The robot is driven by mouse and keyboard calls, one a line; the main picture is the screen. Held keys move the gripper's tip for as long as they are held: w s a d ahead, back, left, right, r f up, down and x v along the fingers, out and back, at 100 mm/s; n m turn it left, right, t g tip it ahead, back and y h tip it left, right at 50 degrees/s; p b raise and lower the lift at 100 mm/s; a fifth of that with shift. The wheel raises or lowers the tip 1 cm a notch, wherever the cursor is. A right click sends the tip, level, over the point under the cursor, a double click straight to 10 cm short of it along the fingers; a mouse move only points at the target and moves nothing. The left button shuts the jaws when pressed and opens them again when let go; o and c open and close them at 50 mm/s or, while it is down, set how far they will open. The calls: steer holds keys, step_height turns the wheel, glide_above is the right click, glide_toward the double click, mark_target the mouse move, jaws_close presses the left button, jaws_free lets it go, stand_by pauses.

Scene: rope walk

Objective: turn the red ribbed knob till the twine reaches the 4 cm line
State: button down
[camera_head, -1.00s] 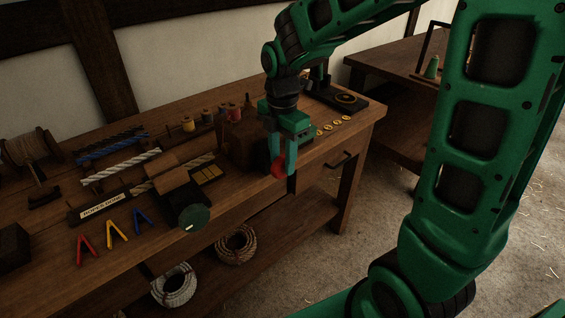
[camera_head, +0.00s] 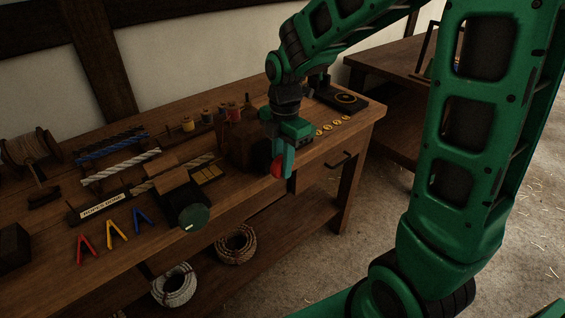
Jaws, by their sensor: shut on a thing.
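The red knob (camera_head: 275,170) is at the front edge of the workbench, on the front of a dark wooden block (camera_head: 243,150). My gripper (camera_head: 282,164) is shut on it, and the green fingers hide much of it. Its ribs are too small to make out. I cannot make out the twine or a 4 cm line in this view.
The wooden workbench (camera_head: 60,245) carries a green-ended cylinder (camera_head: 195,218), red, yellow and blue V-shaped pieces (camera_head: 115,230), thread spools (camera_head: 188,124), rope strands (camera_head: 120,165) and several yellow discs (camera_head: 327,128). Rope coils (camera_head: 236,245) lie on the shelf below. A second table (camera_head: 385,65) stands behind right.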

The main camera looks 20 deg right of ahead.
steer(key=shift+w+r+g+y, duration=0.1)
steer(key=shift+w+g+y, duration=0.2)
steer(key=shift+y, duration=0.9)
steer(key=c, duration=1.6)
jaws_free()
steer(key=shift+s, duration=0.1)
steer(key=v, duration=1)
steer(key=shift+d+r, duration=0.25)
